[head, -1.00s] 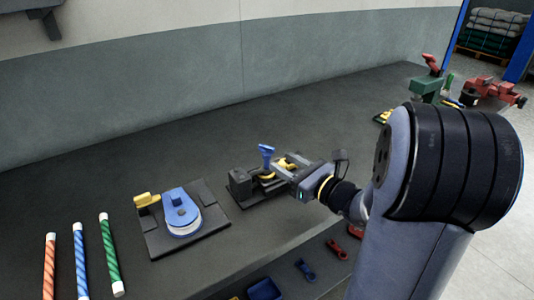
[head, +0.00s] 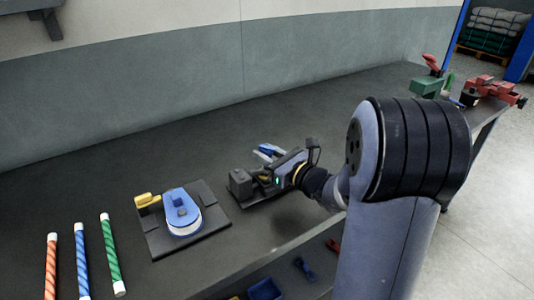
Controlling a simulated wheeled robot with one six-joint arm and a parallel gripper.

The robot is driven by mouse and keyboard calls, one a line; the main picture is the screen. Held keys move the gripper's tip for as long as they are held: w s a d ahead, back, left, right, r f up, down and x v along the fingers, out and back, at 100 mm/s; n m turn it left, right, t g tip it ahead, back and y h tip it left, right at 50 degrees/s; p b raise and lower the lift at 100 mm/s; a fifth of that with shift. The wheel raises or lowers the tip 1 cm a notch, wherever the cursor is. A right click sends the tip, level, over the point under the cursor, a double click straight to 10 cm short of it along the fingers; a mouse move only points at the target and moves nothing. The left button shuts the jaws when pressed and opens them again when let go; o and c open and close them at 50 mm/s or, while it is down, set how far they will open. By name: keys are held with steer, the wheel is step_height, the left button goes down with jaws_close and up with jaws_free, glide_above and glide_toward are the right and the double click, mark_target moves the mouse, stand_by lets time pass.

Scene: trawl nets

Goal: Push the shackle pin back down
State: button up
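My gripper (head: 274,165) is over the dark fixture (head: 241,184) near the middle of the bench. A blue piece (head: 268,150), likely the pin's handle, shows at the far side of my gripper. The gripper body and wrist hide most of this fixture and the lower part of the blue piece. I cannot tell whether my fingers touch or grip it. To the left, a second dark plate (head: 160,243) bears a rounded blue part (head: 181,211) with a knob on top and a yellow block (head: 147,201) at its corner.
Orange (head: 51,270), blue (head: 81,262) and green (head: 111,253) rope pieces with white ends lie at the left. A blue bin (head: 265,289) and small shackle-like parts sit below the front edge. A green device (head: 427,87) and red device (head: 488,91) stand far right. The bench behind is clear.

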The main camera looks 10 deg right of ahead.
jaws_close()
step_height(320, 180, down, 3)
steer(key=b, duration=0.3)
steer(key=shift+f, duration=0.15)
stand_by(0.3)
steer(key=shift+o, duration=1.7)
jaws_free()
